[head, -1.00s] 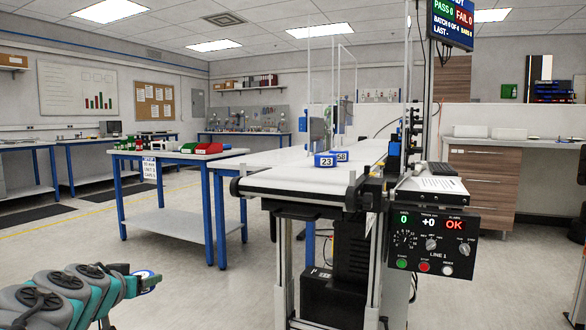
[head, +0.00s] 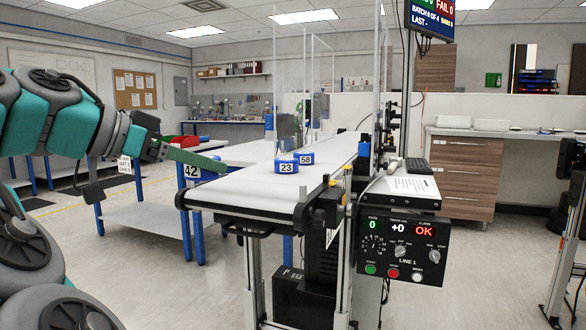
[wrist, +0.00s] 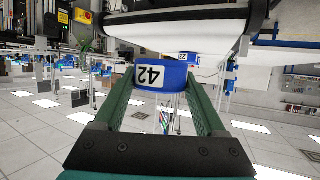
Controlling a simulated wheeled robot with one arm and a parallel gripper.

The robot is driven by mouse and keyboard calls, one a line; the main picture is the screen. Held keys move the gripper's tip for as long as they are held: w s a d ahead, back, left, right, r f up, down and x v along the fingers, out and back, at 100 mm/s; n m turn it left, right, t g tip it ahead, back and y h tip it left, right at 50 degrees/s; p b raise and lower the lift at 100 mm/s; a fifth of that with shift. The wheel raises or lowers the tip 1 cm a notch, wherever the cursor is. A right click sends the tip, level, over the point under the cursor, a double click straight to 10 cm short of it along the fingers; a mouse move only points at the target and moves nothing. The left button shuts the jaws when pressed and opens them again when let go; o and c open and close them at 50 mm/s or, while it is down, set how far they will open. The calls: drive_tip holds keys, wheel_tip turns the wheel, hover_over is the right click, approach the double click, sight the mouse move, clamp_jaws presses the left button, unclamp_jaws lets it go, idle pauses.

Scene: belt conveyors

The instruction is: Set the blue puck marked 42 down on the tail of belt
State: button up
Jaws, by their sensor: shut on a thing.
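The blue puck marked 42 (head: 190,172) is between the fingers of my gripper (head: 205,162), left of the belt's near end and apart from the belt in the head view. The wrist view shows the puck (wrist: 161,77) clamped between both green fingers, its label upside down. The white belt (head: 250,190) runs away from me, its near end closest. Blue pucks 23 (head: 286,164) and 58 (head: 306,158) stand upright on it, farther along. The belt's white surface also shows at the top of the wrist view (wrist: 180,28).
A control box (head: 402,248) hangs at the belt's near right, with a paper sheet (head: 400,185) above it. Clear upright panels stand over the belt farther back. A blue-legged table (head: 140,215) stands left of the belt. The belt's near end is clear.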

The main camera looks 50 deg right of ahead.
drive_tip(key=d+b, duration=0.2)
drive_tip(key=d, duration=0.1)
drive_tip(key=shift+s+d+f, duration=0.1)
drive_tip(key=shift+d+f, duration=0.05)
drive_tip(key=shift+f, duration=0.05)
drive_tip(key=w+d, duration=0.1)
drive_tip(key=d, duration=0.2)
drive_tip(key=w+d+b, duration=0.1)
drive_tip(key=d, duration=0.3)
drive_tip(key=w+d, duration=0.1)
drive_tip(key=d, duration=0.2)
drive_tip(key=shift+d+f, duration=0.15)
drive_tip(key=shift+w+d, duration=0.25)
drive_tip(key=shift+d, duration=0.55)
drive_tip(key=shift+d+f+b, duration=0.15)
drive_tip(key=shift+f, duration=0.4)
drive_tip(key=shift+d+f+b, duration=0.15)
drive_tip(key=shift+f, duration=0.35)
drive_tip(key=shift+w+f, duration=0.1)
drive_tip(key=shift+f, duration=0.7)
drive_tip(key=o, duration=1.4)
drive_tip(key=shift+f, duration=0.1)
drive_tip(key=shift+c, duration=0.2)
